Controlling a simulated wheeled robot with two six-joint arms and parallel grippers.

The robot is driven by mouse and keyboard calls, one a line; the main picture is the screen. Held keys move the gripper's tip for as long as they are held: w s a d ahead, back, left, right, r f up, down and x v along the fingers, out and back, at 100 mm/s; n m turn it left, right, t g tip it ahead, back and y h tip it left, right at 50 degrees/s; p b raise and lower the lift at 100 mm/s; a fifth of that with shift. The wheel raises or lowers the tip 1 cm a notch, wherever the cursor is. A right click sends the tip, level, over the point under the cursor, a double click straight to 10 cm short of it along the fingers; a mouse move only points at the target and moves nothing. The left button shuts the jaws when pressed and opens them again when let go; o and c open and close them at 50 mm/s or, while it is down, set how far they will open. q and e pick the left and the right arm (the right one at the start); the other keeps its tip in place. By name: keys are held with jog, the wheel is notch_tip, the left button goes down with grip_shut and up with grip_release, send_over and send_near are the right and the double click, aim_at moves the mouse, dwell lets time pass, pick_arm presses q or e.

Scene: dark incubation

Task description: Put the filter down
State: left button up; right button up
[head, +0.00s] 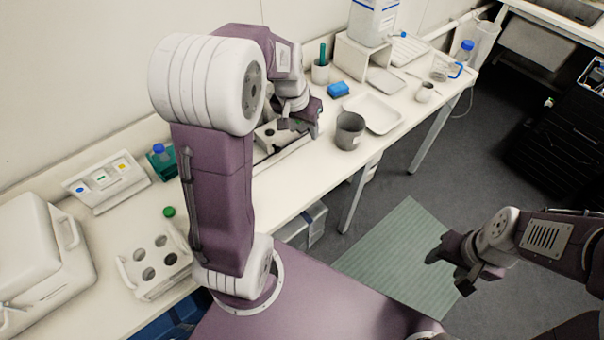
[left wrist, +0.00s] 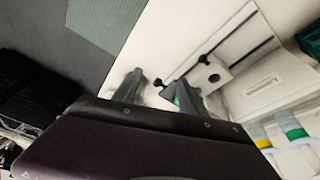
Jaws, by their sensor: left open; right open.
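My left gripper (head: 308,128) is over the bench beside a pale fixture with a long slot (head: 285,150). In the left wrist view its two fingers (left wrist: 160,92) are apart, with bare bench between them. A small green piece (left wrist: 177,100) shows beside the right-hand finger, mostly hidden by it; I cannot tell whether it is the filter. A pale plate with a dark hole and black knobs (left wrist: 209,76) lies at the slotted fixture, just beyond the fingers. My right gripper (head: 452,268) is open and empty, away from the bench above the floor mat.
A grey beaker (head: 349,131) and a white tray (head: 383,113) stand right of my left gripper. A white rack with holes (head: 155,262) and a green cap (head: 169,211) are at the left. Bench around the beaker is partly free.

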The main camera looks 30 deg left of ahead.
pick_arm(q)
jog(key=s+d+f+g+b, duration=0.1)
jog(key=s+d+f, duration=0.3)
jog(key=s, duration=0.3)
jog(key=s+d+f+g+b, duration=0.1)
jog(key=s+d+f, duration=0.3)
jog(key=s, duration=0.4)
jog(key=shift+d+f, duration=0.3)
jog(key=shift+f, duration=0.3)
